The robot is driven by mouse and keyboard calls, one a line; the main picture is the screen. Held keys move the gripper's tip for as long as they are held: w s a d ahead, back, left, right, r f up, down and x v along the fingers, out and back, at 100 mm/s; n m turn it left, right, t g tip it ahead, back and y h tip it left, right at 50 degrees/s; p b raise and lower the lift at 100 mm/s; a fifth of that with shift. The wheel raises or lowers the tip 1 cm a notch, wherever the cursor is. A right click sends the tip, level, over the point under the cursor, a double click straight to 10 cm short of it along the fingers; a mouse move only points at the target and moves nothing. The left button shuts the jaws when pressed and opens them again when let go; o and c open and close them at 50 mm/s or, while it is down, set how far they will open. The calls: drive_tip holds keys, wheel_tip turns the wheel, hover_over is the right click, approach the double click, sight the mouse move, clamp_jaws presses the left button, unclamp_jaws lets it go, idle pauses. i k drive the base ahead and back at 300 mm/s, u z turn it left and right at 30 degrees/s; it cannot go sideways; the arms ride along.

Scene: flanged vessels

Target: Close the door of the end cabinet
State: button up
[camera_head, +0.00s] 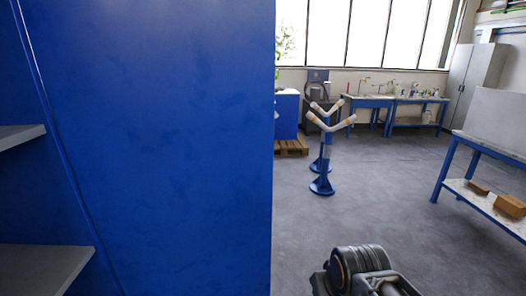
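A large blue panel (185,140) fills the left half of the view, very close. It belongs to a blue cabinet with grey shelves, an upper one (18,136) and a lower one (45,270), showing at the left edge. A slanted seam runs between the shelves and the panel. I cannot tell for certain whether the panel is the open door or a side wall. No handle shows. A dark part of my arm shows at the bottom centre, to the right of the panel. My gripper is not in view.
Grey floor (390,220) is open to the right of the panel. Two blue pipe stands (322,185) with V-shaped tops stand ahead. A blue-legged bench (445,165) with boxes is at right. Blue worktables (370,101) and a grey cabinet (473,78) line the back.

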sight(163, 111)
drive_tip(key=z, duration=0.6)
drive_tip(key=i, duration=3.6)
drive_tip(key=u, duration=4.55)
drive_tip(key=k, duration=0.5)
drive_tip(key=z, duration=0.65)
drive_tip(key=i, duration=0.55)
drive_tip(key=u, duration=0.4)
